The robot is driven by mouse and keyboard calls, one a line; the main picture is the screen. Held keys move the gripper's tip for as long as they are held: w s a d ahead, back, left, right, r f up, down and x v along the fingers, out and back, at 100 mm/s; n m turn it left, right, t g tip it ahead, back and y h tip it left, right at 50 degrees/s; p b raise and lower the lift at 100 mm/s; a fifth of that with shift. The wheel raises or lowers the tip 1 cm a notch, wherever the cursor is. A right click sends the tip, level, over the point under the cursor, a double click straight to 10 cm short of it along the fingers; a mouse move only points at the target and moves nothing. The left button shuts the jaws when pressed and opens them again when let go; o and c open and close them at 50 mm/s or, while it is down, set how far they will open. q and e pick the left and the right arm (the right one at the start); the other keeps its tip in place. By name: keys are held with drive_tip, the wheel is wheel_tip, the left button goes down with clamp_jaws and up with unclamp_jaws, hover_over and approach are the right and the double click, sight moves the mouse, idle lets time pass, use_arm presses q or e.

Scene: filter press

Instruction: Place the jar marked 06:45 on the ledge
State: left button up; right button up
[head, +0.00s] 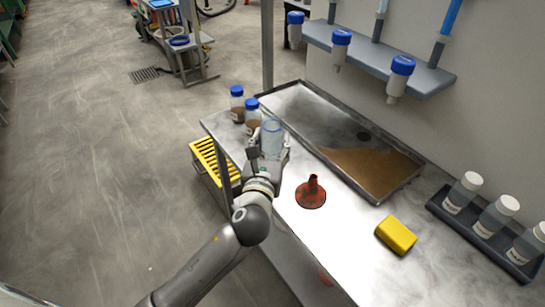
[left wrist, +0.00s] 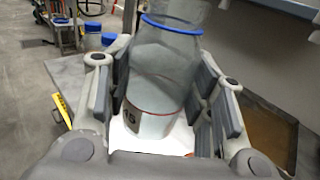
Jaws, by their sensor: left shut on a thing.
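My left gripper (head: 268,152) is shut around a clear, pale jar (head: 271,136) at the far left end of the metal bench (head: 300,240). In the left wrist view the jar (left wrist: 163,75) stands between both fingers, nearly upright, with a blue ring near its top. Its label is partly hidden; the visible part seems to end in "45". I cannot tell whether its base touches the bench. A dark rack (head: 471,238) holding white-capped bottles sits at the right by the wall. A grey wall shelf (head: 430,78) holds blue-capped tubes. My right gripper is out of view.
Two blue-lidded jars with brown contents, one (head: 237,104) behind the other (head: 253,117), stand just beyond the gripper. A shallow metal tray (head: 300,100) with brown sediment lies along the wall. A red funnel-like piece (head: 311,193) and a yellow block (head: 396,235) sit on the bench.

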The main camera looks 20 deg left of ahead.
use_arm(q)
drive_tip(key=w+a+f+b, duration=0.1)
drive_tip(key=w+f, duration=0.2)
drive_tip(key=w+a+f, duration=0.1)
drive_tip(key=w+f, duration=0.2)
drive_tip(key=w, duration=0.1)
drive_tip(key=w+a+f+b, duration=0.1)
drive_tip(key=w+f, duration=0.2)
drive_tip(key=w, duration=0.1)
drive_tip(key=shift+w+b, duration=0.25)
drive_tip(key=shift+b, duration=0.1)
wheel_tip(320, 180, down, 2)
drive_tip(key=shift+f+b, duration=0.2)
drive_tip(key=shift+b, duration=0.35)
drive_tip(key=shift+w+f, duration=0.1)
drive_tip(key=shift+f, duration=0.35)
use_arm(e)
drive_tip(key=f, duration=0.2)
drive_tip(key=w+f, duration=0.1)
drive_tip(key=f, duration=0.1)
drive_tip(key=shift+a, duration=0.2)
